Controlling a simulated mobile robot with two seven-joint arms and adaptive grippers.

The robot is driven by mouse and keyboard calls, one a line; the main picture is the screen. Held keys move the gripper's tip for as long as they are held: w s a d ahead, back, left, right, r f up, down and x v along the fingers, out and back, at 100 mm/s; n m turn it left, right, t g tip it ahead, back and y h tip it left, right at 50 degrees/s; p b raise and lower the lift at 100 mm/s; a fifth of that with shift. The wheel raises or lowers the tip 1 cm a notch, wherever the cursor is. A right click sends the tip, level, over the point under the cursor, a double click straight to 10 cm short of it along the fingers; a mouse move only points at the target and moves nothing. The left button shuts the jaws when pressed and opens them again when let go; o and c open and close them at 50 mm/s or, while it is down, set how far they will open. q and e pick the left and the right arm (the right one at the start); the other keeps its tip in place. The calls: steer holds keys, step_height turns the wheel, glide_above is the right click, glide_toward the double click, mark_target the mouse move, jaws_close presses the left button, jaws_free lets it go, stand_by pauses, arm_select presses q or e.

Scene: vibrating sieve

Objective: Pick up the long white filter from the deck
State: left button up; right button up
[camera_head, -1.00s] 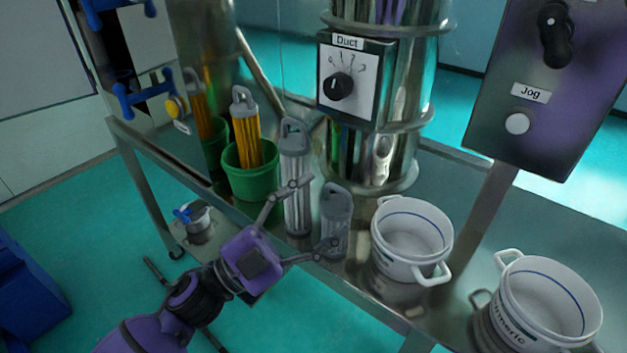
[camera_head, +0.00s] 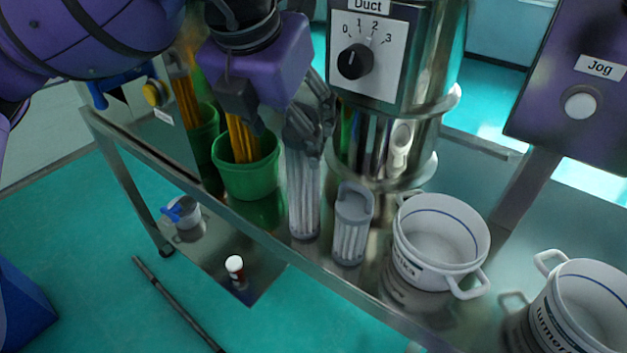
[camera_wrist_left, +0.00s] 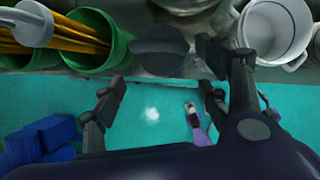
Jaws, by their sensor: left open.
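The long white filter (camera_head: 304,200) stands upright on the metal deck (camera_head: 262,226), between the green bucket (camera_head: 248,178) and the shorter grey-white filter (camera_head: 352,225). My left gripper (camera_head: 308,135) is above it in the head view, with its dark open fingers pointing down around the filter's top. The fingers hide the handle, and I cannot tell whether they touch it. In the left wrist view my open fingers (camera_wrist_left: 160,85) stand apart. A dark rounded shape shows just beyond them, and I cannot tell what it is. My right gripper is not in view.
Yellow filters (camera_head: 240,140) stand in the green bucket, close to my left gripper. The shiny duct column (camera_head: 385,150) rises behind. White pots (camera_head: 438,240) (camera_head: 582,312) stand to the right. The deck's front edge is close to the filters.

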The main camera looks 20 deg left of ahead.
mark_target(295, 135)
arm_select(q)
steer(key=shift+w+f, duration=0.15)
steer(key=shift+w+d+f, duration=0.25)
steer(key=shift+w+f, duration=0.7)
steer(key=shift+f, duration=0.1)
steer(key=shift+w+f, duration=0.1)
steer(key=shift+f, duration=0.6)
steer(key=x, duration=0.3)
steer(key=shift+d+f, duration=0.2)
steer(key=shift+w+f, duration=0.15)
steer(key=shift+f, duration=0.05)
steer(key=shift+c, duration=0.9)
steer(key=c, duration=1.6)
steer(key=shift+o, duration=0.2)
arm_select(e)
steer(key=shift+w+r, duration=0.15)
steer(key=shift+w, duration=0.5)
arm_select(q)
steer(key=shift+r, duration=0.1)
